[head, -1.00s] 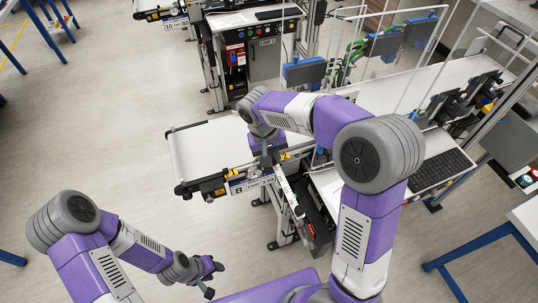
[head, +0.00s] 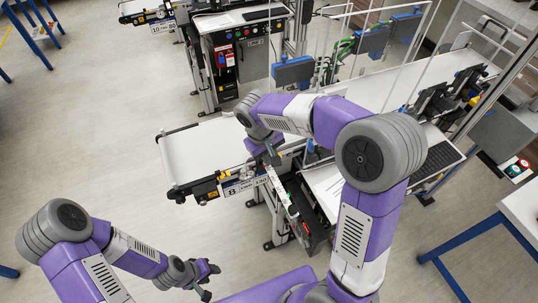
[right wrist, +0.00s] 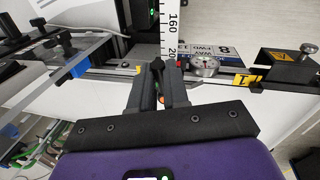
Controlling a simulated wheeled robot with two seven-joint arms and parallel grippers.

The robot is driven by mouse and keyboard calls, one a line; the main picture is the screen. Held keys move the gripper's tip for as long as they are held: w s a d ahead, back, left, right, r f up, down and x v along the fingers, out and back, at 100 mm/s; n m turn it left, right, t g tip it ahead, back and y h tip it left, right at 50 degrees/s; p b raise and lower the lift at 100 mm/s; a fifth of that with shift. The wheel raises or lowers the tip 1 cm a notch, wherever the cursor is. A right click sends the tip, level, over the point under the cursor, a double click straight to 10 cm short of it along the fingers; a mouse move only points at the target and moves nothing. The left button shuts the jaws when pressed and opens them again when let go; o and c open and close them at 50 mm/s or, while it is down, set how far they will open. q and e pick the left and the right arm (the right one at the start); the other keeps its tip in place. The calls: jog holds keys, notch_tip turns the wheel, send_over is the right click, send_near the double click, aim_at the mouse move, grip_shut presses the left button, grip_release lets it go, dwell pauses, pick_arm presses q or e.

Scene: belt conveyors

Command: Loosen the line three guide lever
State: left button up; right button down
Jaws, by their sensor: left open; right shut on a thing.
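My right gripper (right wrist: 158,78) is shut on a small dark lever (right wrist: 158,66) at the conveyor's side rail, and its fingers hide most of the lever. In the head view my right gripper (head: 272,157) is small and partly hidden by my own wrist, beside the near conveyor. A white ruler scale (right wrist: 172,22) stands just beyond the fingers. My left gripper (head: 209,281) is open and empty over the floor at the bottom, away from the conveyor.
The conveyor (head: 195,160) has a white belt and a number sign (head: 238,186) on its side. A black bracket with a knob (right wrist: 290,62) stands right of the gauge. A keyboard (head: 438,158) lies on the right.

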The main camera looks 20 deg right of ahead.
jog(key=c, duration=1.1)
grip_release()
jog(key=shift+r, duration=0.15)
notch_tip(320, 180, up, 7)
jog(key=a, duration=0.1)
jog(key=shift+s+a+p, duration=0.15)
jog(key=shift+a+p, duration=0.05)
jog(key=shift+p, duration=0.25)
jog(key=shift+r, duration=0.1)
